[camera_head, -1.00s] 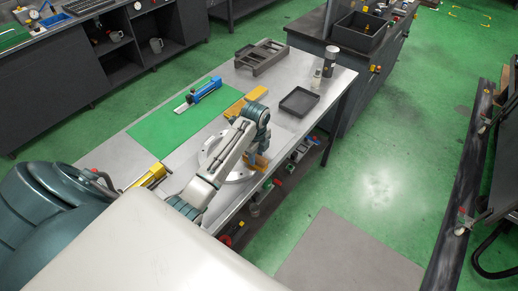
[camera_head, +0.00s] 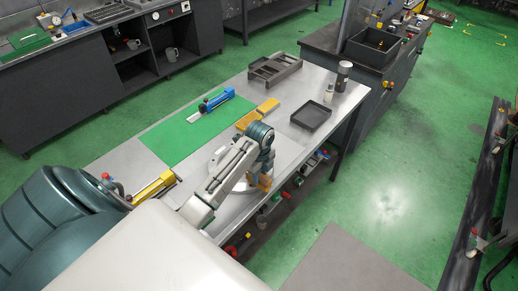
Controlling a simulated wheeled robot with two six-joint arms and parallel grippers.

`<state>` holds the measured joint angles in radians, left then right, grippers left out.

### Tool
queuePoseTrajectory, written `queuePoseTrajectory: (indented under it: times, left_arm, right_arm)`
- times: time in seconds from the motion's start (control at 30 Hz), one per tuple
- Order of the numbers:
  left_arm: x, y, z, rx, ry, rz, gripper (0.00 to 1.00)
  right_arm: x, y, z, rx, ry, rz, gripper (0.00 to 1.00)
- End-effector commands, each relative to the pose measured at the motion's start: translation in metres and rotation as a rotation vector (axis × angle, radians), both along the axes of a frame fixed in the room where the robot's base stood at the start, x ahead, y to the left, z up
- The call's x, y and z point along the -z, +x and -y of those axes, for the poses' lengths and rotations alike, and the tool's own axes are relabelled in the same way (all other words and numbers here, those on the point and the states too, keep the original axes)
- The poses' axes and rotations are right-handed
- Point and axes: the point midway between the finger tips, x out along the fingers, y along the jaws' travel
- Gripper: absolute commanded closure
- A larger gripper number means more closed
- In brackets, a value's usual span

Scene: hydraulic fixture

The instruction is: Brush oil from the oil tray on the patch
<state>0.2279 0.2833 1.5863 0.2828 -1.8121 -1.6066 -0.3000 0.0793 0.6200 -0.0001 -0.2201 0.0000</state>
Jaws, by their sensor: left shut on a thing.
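A dark shallow tray (camera_head: 311,116), which looks like the oil tray, lies on the grey metal table (camera_head: 200,165) right of centre. My left gripper (camera_head: 262,181) is low over the table's front edge, nearer than the tray and apart from it. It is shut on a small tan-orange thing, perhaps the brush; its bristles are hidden. A round pale plate (camera_head: 226,160) lies beneath and left of my left arm, which partly covers it. I cannot tell which surface is the patch. My right gripper is not in view.
A green mat (camera_head: 185,132) carries a blue tool (camera_head: 217,99). A yellow block (camera_head: 257,113) lies between mat and tray. Open green floor (camera_head: 400,190) lies to the right.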

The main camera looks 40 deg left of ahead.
Motion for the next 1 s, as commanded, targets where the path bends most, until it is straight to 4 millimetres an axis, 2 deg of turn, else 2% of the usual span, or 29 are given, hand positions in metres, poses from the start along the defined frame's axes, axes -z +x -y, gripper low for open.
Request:
queuePoseTrajectory:
  times: [0.2,0.43,0.7,1.0]
  left_arm:
    - [-0.001,0.02,0.001,-0.001,-0.002,0.001,0.93]
    - [-0.001,0.03,0.001,0.0,0.0,0.0,0.93]
    - [0.0,0.053,0.002,0.0,-0.001,0.001,0.93]
    - [0.001,0.058,0.002,0.0,-0.001,-0.001,0.93]
  right_arm:
    - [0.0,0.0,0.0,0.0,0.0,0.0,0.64]
    - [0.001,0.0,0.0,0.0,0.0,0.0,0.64]
    - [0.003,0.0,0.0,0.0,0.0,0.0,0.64]
    - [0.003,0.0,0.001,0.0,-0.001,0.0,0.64]
